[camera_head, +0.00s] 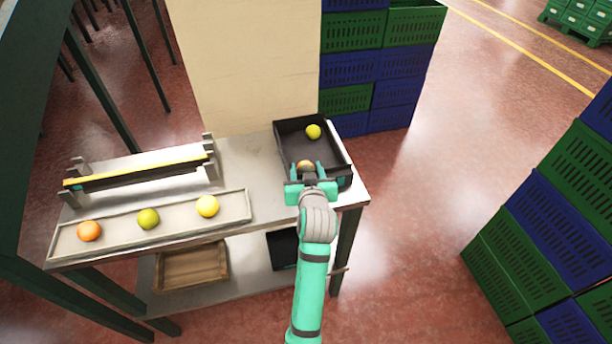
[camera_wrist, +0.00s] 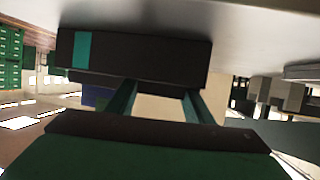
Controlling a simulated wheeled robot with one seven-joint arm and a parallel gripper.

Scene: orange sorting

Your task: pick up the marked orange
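An orange fruit (camera_head: 306,164) sits in the near part of a black crate (camera_head: 283,146) on the table, partly hidden by my gripper. My gripper (camera_head: 307,169) is over the crate's near end. Its two teal fingers stand apart, one on each side of this orange; contact is not clear. In the wrist view the fingers of my gripper (camera_wrist: 158,95) are also spread, and a dark wall with a teal patch (camera_wrist: 80,50) hides their tips. No orange shows there. Another orange (camera_head: 89,231) lies at the left end of a pale tray (camera_head: 180,225). No mark is readable on either orange.
A yellow-green fruit (camera_head: 313,131) lies in the crate's far end. The tray also holds a green fruit (camera_head: 148,219) and a yellow fruit (camera_head: 207,206). A low rack (camera_head: 140,170) stands behind the tray. Stacked green and blue crates (camera_head: 375,70) rise behind the table.

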